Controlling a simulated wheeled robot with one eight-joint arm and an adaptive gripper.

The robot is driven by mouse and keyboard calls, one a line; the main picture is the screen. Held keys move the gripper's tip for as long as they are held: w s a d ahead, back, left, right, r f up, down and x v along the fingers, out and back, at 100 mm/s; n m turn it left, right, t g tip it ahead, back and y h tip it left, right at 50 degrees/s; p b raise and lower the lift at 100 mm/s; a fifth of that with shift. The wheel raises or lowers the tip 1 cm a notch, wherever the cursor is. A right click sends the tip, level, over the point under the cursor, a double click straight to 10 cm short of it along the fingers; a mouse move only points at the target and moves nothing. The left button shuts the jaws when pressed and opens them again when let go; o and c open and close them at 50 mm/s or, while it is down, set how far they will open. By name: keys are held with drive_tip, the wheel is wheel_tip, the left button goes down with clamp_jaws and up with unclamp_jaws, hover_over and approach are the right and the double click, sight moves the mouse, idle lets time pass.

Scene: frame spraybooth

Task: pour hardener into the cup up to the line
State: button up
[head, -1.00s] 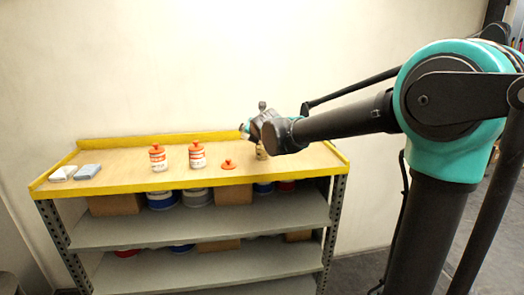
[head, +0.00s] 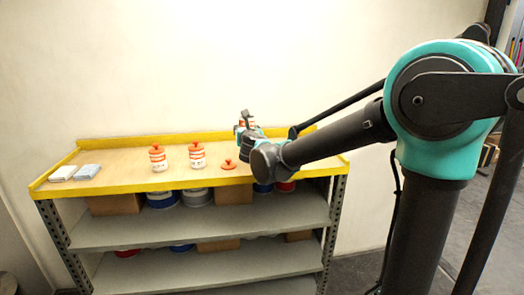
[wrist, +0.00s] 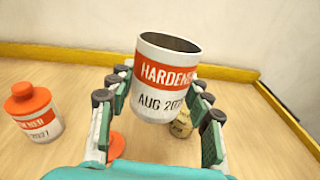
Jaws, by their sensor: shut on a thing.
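My gripper (wrist: 160,93) is shut on an open-topped white can of hardener (wrist: 165,76) with a red label band and an "AUG" date. The can is nearly upright, tilted slightly, above the bench. In the head view my gripper (head: 245,124) is over the bench's right half; the can is hard to make out there. A small yellowish cup (wrist: 182,124) stands on the bench behind and below the can, partly hidden by it. Its line and contents cannot be seen. In the head view my arm hides the cup. A loose orange lid (head: 229,164) lies on the bench.
Two capped white-and-red containers (head: 158,158) (head: 197,155) stand left of the lid. One capped container (wrist: 34,112) shows at the wrist view's left. A yellow rim (head: 150,187) edges the bench.

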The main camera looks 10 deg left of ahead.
drive_tip(key=shift+r, duration=0.1)
idle(0.3)
drive_tip(key=shift+r, duration=1.9)
